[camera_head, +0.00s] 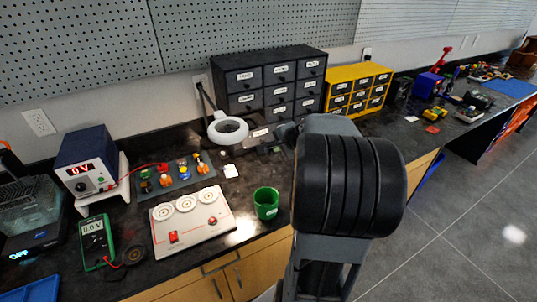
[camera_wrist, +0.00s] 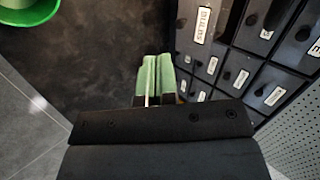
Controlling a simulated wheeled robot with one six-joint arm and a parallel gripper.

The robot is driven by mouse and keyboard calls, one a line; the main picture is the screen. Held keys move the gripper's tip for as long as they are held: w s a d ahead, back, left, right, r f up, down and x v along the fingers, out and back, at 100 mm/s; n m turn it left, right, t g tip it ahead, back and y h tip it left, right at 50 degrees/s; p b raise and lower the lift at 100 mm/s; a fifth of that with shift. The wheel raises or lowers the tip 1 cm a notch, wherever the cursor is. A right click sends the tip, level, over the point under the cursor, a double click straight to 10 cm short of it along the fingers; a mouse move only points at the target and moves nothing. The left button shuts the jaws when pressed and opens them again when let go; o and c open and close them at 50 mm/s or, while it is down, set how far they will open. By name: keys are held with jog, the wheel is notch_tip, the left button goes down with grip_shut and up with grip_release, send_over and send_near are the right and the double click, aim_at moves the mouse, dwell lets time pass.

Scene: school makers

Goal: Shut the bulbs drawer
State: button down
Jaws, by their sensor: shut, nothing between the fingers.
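The black drawer cabinet (camera_head: 268,68) stands on the dark bench against the wall. At its lower left, one drawer with a white label (camera_head: 261,132) appears to stick out past the others; I cannot read this label. In the wrist view, a drawer front with a large label (camera_wrist: 204,26) stands nearer than the other fronts, and its text is not clear enough to read surely. My gripper (camera_wrist: 157,76) is shut and empty, its green fingers together just beside that drawer front. I cannot tell whether they touch it. My arm hides part of the bench in the head view.
A white ring lamp (camera_head: 228,130) stands close to the cabinet's left. A green cup (camera_head: 266,202) is near the bench's front edge. A yellow drawer cabinet (camera_head: 345,73) stands to the right. A white switch board (camera_head: 190,220) and a power supply (camera_head: 90,165) are left.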

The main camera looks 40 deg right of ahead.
jog(key=w+d+f+m+p, duration=0.1)
jog(key=w+d+f, duration=0.2)
jog(key=w+f, duration=0.5)
jog(key=shift+w+d+h, duration=0.2)
jog(key=shift+w+h, duration=0.2)
jog(key=shift+w, duration=1.2)
